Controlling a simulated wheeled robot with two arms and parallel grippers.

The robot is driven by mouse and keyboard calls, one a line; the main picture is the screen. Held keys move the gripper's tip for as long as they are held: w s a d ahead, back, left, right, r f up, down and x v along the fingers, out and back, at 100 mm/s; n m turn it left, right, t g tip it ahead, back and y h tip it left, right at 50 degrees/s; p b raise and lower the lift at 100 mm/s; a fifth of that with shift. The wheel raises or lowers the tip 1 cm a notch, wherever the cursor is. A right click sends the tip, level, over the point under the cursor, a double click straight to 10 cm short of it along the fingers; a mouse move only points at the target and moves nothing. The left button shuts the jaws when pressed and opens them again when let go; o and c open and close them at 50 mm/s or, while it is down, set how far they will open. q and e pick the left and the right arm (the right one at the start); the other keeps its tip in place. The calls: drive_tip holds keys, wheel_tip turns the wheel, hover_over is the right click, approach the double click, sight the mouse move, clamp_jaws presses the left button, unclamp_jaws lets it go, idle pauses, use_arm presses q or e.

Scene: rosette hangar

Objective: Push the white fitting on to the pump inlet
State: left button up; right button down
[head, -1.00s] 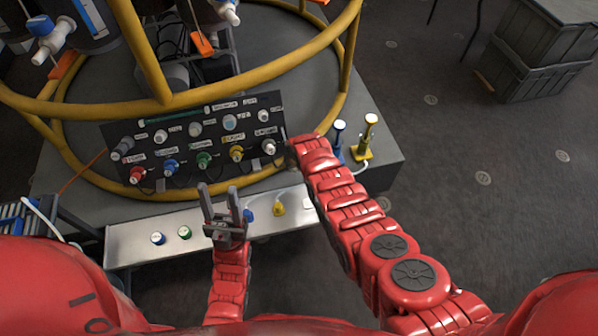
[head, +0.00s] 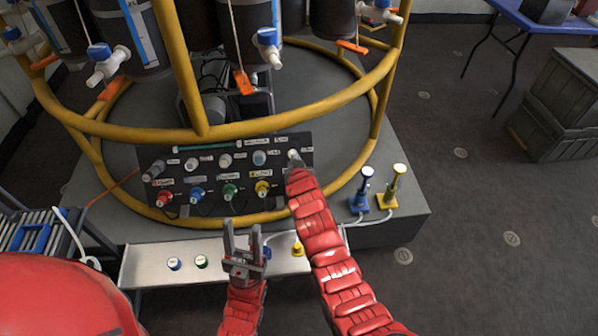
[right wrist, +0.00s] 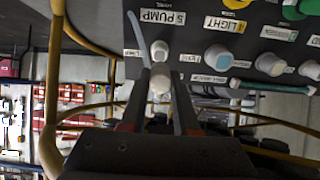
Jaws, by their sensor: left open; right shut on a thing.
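My right gripper (right wrist: 160,88) is shut on a small white fitting (right wrist: 159,83), just in front of the dark panel in the right wrist view. A white panel port (right wrist: 159,50) lies directly beyond the fitting, beside a "5 PUMP" label (right wrist: 162,17). I cannot tell whether the fitting touches that port. In the head view my right arm hides the gripper and fitting; a white piece at the panel's upper right (head: 293,155) shows past its tip. My left gripper (head: 243,240) is open and empty, fingers up, above the white shelf (head: 150,265).
The panel (head: 225,178) carries several coloured and white ports. A yellow tubular frame (head: 260,128) surrounds it. Blue (head: 361,190) and yellow (head: 392,188) upright pieces stand at the right. Coloured caps, including a green one (head: 201,261), sit on the shelf.

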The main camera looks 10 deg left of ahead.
drive_tip(key=shift+x, duration=2.4)
drive_tip(key=shift+b, duration=0.6)
drive_tip(key=shift+f, duration=0.15)
drive_tip(key=shift+w+b, duration=0.1)
drive_tip(key=shift+b, duration=0.4)
idle(0.8)
drive_tip(key=c, duration=0.6)
unclamp_jaws()
drive_tip(key=shift+o, duration=0.2)
